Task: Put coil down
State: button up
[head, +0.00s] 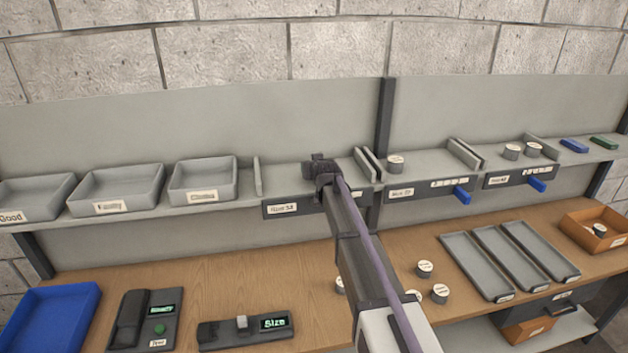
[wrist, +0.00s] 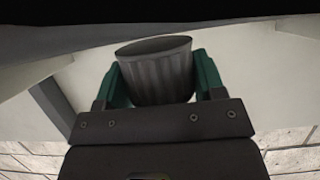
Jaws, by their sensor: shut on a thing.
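My gripper (head: 318,168) is at the upper shelf, over the labelled bay (head: 290,208) left of the dark post. In the wrist view its two green fingers (wrist: 160,78) are shut on a grey ribbed coil (wrist: 155,72), one finger on each side. The coil's flat end shows, slightly tilted in that view. In the head view the held coil is hidden by my gripper and wrist. I cannot tell whether it touches the shelf.
Thin dividers (head: 367,164) stand just right of my gripper, another divider (head: 258,176) to its left. A coil (head: 396,164) sits in the neighbouring bay. Grey trays (head: 203,180) fill the shelf's left. Several coils (head: 425,269) stand on the wooden bench (head: 225,275) below.

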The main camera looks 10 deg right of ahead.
jog(key=shift+f, duration=0.9)
jog(key=shift+r, duration=0.25)
jog(key=shift+f, duration=0.1)
jog(key=o, duration=0.8)
jog(key=shift+f, duration=0.15)
jog(key=shift+c, duration=0.2)
jog(key=o, duration=0.5)
jog(key=shift+s+r+p, duration=0.1)
jog(key=shift+r+p, duration=0.2)
jog(key=shift+r, duration=0.1)
jog(key=p+v, duration=0.4)
jog(key=v, duration=0.7)
jog(key=shift+s+r, duration=0.1)
jog(key=shift+s, duration=0.25)
